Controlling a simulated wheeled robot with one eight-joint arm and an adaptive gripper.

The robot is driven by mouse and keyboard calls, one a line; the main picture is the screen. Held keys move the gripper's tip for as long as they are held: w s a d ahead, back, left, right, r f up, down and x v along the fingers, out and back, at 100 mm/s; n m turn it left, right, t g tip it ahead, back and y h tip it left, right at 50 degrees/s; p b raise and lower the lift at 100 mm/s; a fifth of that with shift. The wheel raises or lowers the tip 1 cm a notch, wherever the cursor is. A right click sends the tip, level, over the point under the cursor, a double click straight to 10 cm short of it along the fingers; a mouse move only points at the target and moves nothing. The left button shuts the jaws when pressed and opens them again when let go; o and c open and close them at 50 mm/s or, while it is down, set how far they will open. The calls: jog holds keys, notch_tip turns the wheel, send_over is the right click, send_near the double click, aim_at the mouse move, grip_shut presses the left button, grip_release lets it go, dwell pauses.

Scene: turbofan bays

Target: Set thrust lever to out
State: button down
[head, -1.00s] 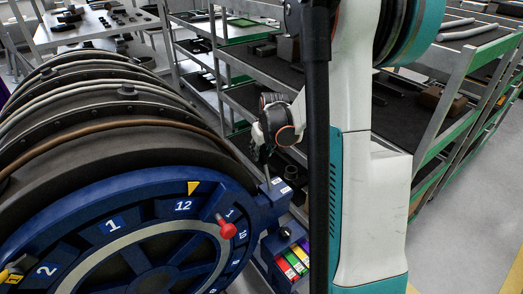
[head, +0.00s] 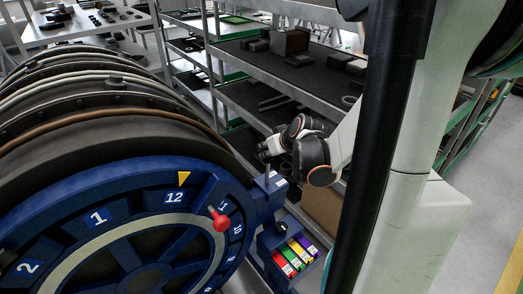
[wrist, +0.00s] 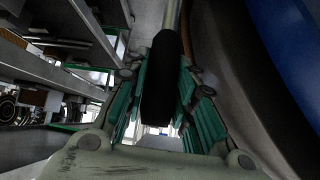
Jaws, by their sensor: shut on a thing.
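The thrust lever shows in the wrist view as a metal rod with a long black grip (wrist: 161,85), lying between the green-padded fingers. My gripper (wrist: 160,100) is shut on this grip. In the head view my gripper (head: 270,150) is beside the right rim of the engine, just above a blue bracket (head: 271,191) with a pale label. The lever's lower end is at this bracket; most of the lever is hidden or too small to make out there.
The big engine with its blue numbered ring (head: 135,212) and red knob (head: 221,221) fills the left. A blue box with coloured labels (head: 293,254) is below the bracket. Metal shelves (head: 265,90) stand close behind my gripper. Open floor (head: 478,215) is at the right.

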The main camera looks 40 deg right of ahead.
jog(key=shift+s+a+f+t+b, duration=0.1)
jog(key=shift+s+f+t+b, duration=0.1)
jog(key=shift+s+t+b, duration=0.55)
jog(key=shift+s+a+f+t+b, duration=0.1)
jog(key=shift+s+f+t+b, duration=0.25)
jog(key=shift+s+b, duration=0.7)
jog(key=shift+s+a+f+t+b, duration=0.1)
jog(key=shift+s+t+b, duration=0.65)
jog(key=shift+s, duration=0.25)
jog(key=c, duration=1.3)
grip_release()
jog(key=shift+s, duration=0.1)
jog(key=shift+d, duration=0.1)
jog(key=shift+r, duration=0.1)
